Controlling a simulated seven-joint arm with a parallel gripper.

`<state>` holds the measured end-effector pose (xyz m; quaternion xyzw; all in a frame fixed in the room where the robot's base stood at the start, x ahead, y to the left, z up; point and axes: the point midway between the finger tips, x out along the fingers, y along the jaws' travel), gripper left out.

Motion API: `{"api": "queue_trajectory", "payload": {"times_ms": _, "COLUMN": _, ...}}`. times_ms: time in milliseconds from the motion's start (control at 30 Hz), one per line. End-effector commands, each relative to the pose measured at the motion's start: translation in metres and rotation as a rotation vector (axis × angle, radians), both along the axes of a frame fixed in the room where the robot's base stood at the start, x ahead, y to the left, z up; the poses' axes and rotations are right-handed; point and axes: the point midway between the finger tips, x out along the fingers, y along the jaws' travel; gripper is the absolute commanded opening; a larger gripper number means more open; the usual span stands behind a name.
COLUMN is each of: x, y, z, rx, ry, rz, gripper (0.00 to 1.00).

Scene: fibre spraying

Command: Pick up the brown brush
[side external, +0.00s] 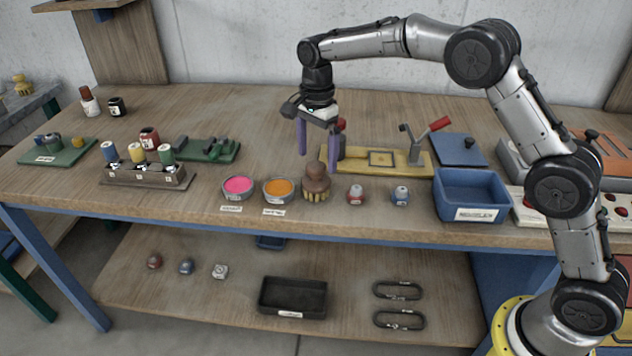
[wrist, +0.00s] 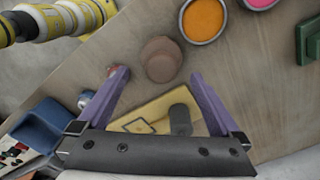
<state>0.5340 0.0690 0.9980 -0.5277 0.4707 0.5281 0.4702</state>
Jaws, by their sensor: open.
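The brown brush (side external: 317,178) stands upright on the table, with a rounded brown knob on top and pale bristles below. It is right of the orange paint bowl. In the wrist view the brush (wrist: 161,59) shows from above as a round brown shape, beyond the fingertips and between their lines. My gripper (side external: 319,162) has two purple fingers pointing down, spread apart and empty. In the side view the fingers are just above and behind the brush. In the wrist view my gripper (wrist: 158,78) shows nothing between its fingers at their tips.
A pink paint bowl (side external: 238,187) and an orange paint bowl (side external: 278,190) stand left of the brush. A red-capped bottle (side external: 355,194) and a blue-capped bottle (side external: 400,195) stand right. A yellow fixture (side external: 385,161) lies behind. A blue bin (side external: 470,194) stands further right.

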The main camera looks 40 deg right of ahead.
Motion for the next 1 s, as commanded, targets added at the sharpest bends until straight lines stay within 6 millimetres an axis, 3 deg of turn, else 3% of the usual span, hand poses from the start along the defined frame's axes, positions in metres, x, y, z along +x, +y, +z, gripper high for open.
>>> {"api": "queue_trajectory", "payload": {"times_ms": 100, "x": -0.001, "y": 0.0, "z": -0.019, "rx": 0.0, "ry": 0.003, "rz": 0.0, "gripper": 1.0}}
{"api": "queue_trajectory", "payload": {"times_ms": 367, "x": 0.0, "y": 0.0, "z": -0.037, "rx": 0.0, "ry": 0.001, "rz": 0.0, "gripper": 1.0}}
{"api": "queue_trajectory", "payload": {"times_ms": 700, "x": 0.001, "y": 0.001, "z": -0.079, "rx": 0.0, "ry": 0.001, "rz": 0.0, "gripper": 1.0}}
{"api": "queue_trajectory", "payload": {"times_ms": 1000, "x": 0.002, "y": 0.001, "z": -0.082, "rx": 0.0, "ry": -0.001, "rz": 0.0, "gripper": 0.98}}
